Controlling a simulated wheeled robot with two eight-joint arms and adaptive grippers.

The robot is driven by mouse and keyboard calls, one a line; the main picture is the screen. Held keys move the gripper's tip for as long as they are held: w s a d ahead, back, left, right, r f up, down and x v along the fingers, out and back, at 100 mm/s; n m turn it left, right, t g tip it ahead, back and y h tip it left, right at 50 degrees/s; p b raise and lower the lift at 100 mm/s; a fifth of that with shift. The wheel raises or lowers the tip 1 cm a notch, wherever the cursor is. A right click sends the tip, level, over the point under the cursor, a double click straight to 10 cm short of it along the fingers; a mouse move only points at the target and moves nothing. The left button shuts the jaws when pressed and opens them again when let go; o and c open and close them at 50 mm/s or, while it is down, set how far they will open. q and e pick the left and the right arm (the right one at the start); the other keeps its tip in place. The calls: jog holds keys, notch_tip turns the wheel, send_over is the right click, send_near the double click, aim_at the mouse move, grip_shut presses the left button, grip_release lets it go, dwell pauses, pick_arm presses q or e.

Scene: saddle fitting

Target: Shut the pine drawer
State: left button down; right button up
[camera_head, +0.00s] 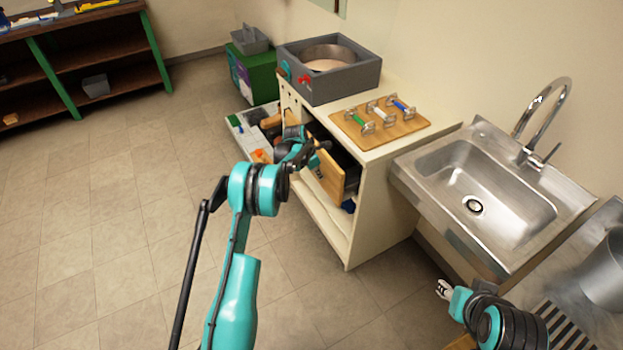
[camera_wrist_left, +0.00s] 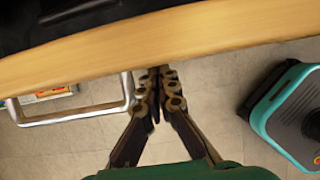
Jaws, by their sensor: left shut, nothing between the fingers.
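The pine drawer (camera_head: 328,180) stands pulled out from the front of the white cabinet, its dark inside partly visible. In the left wrist view the pine drawer front (camera_wrist_left: 220,35) crosses as a pale wooden band, with a metal bar handle (camera_wrist_left: 75,118) on its outer face, left of the fingers. My left gripper (camera_head: 318,148) is at the drawer front; its fingertips (camera_wrist_left: 158,88) are together and empty, close against the wood beside the handle. Whether they touch it is unclear. My right gripper (camera_head: 445,290) is low at the right, away from the drawer; its finger opening is too small to judge.
The white cabinet (camera_head: 375,215) bears a grey box with a round basin (camera_head: 335,75) and a wooden board with coloured handles (camera_head: 380,120). A steel sink (camera_head: 480,190) adjoins at right. A filled tray (camera_head: 238,128) sticks out at left. Floor in front is clear.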

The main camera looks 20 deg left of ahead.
pick_arm(q)
jog(key=shift+w+d, duration=0.85)
jog(key=shift+w, duration=0.15)
